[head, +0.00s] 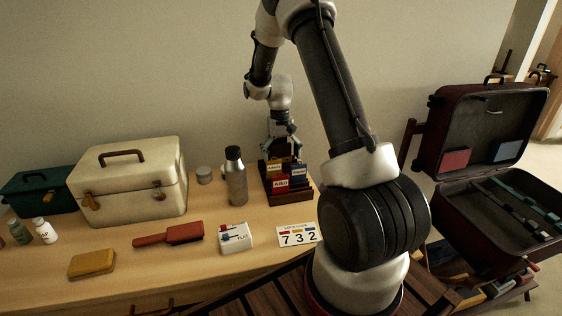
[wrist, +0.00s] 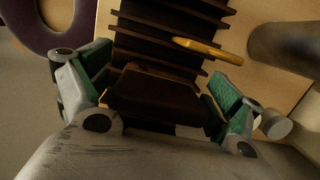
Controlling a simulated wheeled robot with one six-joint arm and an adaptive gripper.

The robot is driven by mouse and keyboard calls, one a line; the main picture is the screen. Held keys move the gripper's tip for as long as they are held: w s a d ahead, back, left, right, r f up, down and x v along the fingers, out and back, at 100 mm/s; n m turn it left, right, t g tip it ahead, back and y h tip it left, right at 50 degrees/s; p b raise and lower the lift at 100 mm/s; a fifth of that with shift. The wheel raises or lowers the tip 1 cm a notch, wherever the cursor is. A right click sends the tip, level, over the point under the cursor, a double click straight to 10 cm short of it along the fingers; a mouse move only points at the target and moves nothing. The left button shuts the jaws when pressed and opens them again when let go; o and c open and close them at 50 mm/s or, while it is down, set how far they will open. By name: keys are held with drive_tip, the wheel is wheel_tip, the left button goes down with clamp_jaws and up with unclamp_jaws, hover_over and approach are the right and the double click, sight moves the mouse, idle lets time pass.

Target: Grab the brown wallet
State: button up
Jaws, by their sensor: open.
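A dark brown, flat, wallet-like piece (wrist: 155,97) lies between my gripper's fingers in the wrist view, in front of a dark slatted rack (wrist: 170,22). I take it for the brown wallet. My gripper (wrist: 160,72) is open, one green-padded finger on each side of it. A gap shows on the right; contact on the left is unclear. In the head view my gripper (head: 281,146) is down at the back of the rack (head: 290,197). The brown wallet cannot be made out there, behind the upright cards.
The rack holds a red card marked Aiko (head: 281,184), a yellow one (head: 274,167) and a blue one (head: 299,172). A steel bottle (head: 236,180) stands just left. An open suitcase (head: 440,148) is at right.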

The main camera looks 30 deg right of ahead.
drive_tip(key=c, duration=1.2)
drive_tip(key=shift+o, duration=0.2)
